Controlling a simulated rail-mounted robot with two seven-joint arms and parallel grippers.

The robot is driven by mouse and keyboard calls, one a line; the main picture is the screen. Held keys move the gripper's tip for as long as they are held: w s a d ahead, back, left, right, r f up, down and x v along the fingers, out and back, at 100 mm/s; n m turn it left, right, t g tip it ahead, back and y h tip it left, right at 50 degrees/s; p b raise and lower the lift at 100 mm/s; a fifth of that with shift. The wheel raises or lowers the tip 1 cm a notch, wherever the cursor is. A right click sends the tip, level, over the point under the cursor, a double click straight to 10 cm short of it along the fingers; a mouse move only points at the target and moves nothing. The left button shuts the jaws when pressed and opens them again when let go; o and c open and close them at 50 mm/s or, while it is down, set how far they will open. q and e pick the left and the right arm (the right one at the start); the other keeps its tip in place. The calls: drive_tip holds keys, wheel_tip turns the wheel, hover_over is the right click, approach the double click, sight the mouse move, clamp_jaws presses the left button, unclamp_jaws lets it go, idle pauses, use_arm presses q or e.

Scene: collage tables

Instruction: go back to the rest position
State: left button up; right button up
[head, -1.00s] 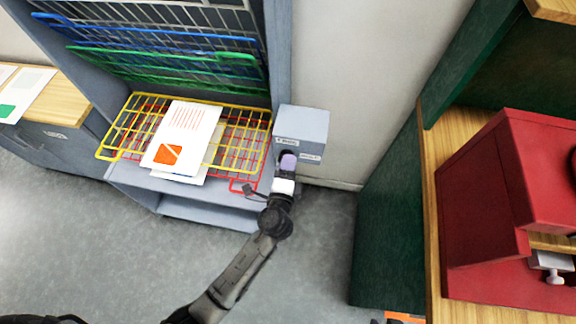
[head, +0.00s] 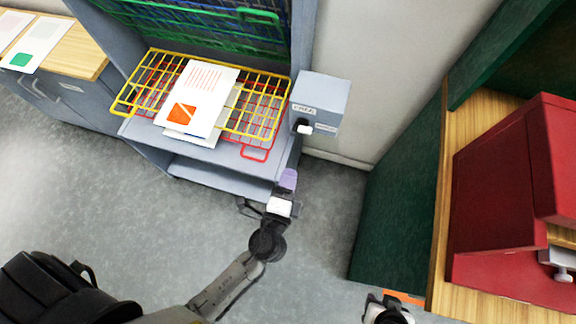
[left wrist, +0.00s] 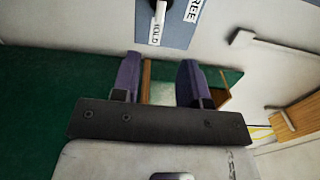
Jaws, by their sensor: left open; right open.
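My left gripper (head: 287,182) is in front of and below the grey switch box (head: 321,97), apart from it. Its purple fingers are open and empty in the left wrist view (left wrist: 159,84). The box's lever (head: 304,128) has a white tip and shows beside two labels. In the left wrist view the lever (left wrist: 158,22) is near the label reading "HOLD". My right gripper (head: 388,302) is at the bottom edge of the head view, small and partly cut off, with nothing visible held.
A drying rack (head: 303,35) has a lowered yellow wire shelf (head: 262,97) bearing printed sheets (head: 202,92), with a red shelf (head: 252,153) under it. A red machine (head: 500,190) stands on the wooden table at right, beside a green panel (head: 395,210). The grey floor between is clear.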

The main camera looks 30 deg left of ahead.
use_arm(q)
drive_tip(key=shift+s, duration=0.2)
idle(0.6)
drive_tip(key=s+a+f+n+g, duration=0.65)
drive_tip(key=n+g, duration=0.45)
drive_tip(key=n, duration=0.2)
drive_tip(key=s+a+n+g+h+p, duration=0.1)
drive_tip(key=s+a+g+h, duration=0.25)
drive_tip(key=s, duration=0.65)
wheel_tip(320, 180, up, 37)
drive_tip(key=p, duration=3.6)
drive_tip(key=shift+w, duration=0.3)
drive_tip(key=shift+a, duration=0.1)
